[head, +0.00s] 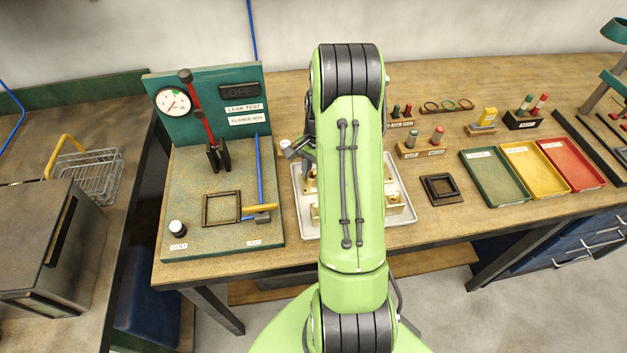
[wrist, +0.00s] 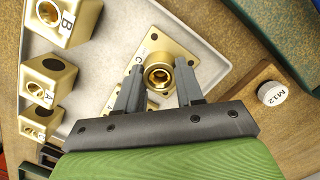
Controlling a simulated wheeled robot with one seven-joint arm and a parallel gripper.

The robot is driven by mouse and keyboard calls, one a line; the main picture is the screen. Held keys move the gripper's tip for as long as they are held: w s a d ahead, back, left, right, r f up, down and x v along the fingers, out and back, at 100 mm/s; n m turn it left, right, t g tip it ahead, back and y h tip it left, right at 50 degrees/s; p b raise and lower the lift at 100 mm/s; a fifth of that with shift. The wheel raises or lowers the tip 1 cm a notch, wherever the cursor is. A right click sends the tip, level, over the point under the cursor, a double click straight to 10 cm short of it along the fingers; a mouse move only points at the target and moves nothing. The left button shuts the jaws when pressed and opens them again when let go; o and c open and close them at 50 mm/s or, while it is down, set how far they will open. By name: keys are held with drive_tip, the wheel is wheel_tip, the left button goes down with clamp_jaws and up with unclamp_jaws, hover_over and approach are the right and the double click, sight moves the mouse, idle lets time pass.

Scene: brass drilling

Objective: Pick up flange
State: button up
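The flange (wrist: 160,48) is a brass square plate with corner holes and a raised round hub with a bore. It lies on the pale tray, near the tray's edge, in the wrist view. My gripper (wrist: 159,70) is open, with one finger on each side of the hub. I cannot tell whether the fingers touch it. The near part of the flange is partly hidden by the fingers.
Brass blocks marked B (wrist: 72,28) and A (wrist: 42,92) stand in the tray. A wooden block (wrist: 250,90) with a white M12 cap (wrist: 272,93) is right of the flange. The leak test stand (head: 185,225) is left; green, yellow and red trays (head: 573,181) are right.

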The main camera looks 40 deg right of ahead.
clamp_jaws()
